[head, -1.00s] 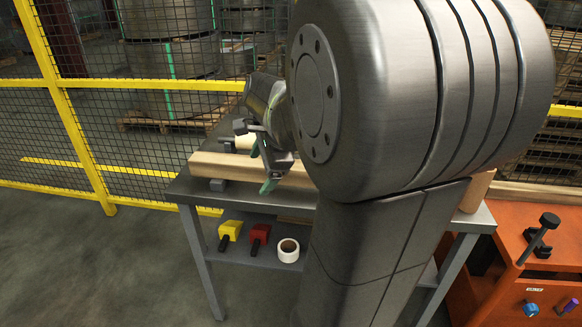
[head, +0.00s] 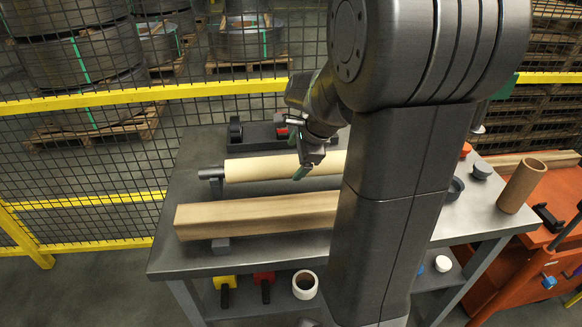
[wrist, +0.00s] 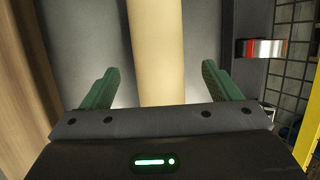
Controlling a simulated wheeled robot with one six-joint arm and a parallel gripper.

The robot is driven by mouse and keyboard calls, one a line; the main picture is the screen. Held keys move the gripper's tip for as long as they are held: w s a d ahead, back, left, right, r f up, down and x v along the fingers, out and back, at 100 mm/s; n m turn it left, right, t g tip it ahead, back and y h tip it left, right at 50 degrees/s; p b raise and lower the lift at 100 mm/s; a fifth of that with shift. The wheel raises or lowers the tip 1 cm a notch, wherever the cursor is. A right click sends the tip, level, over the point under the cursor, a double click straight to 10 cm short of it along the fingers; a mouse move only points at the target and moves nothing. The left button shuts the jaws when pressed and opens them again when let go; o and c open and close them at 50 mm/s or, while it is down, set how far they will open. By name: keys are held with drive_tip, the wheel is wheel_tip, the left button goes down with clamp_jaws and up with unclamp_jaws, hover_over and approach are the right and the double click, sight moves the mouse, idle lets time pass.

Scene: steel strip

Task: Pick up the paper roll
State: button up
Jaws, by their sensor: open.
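The paper roll (head: 255,167) is a long cream cylinder lying level on a dark grey rod above the steel table (head: 185,262). My arm hides its right part in the head view. In the wrist view the roll (wrist: 155,40) runs between the two green fingers of my open gripper (wrist: 160,75). A gap shows on each side, and I see no finger touching it. How far down the fingers reach around it I cannot tell.
A dark block with a red part (head: 283,130) stands behind. A brown tube (head: 521,186) stands at the right. Yellow-railed mesh fencing (head: 110,99) is behind the table.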

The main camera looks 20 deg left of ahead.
sight(294, 160)
drive_tip(key=x, duration=0.5)
drive_tip(key=shift+w+d+f, duration=0.1)
drive_tip(key=shift+f, duration=0.05)
clamp_jaws()
drive_tip(key=shift+w, duration=0.1)
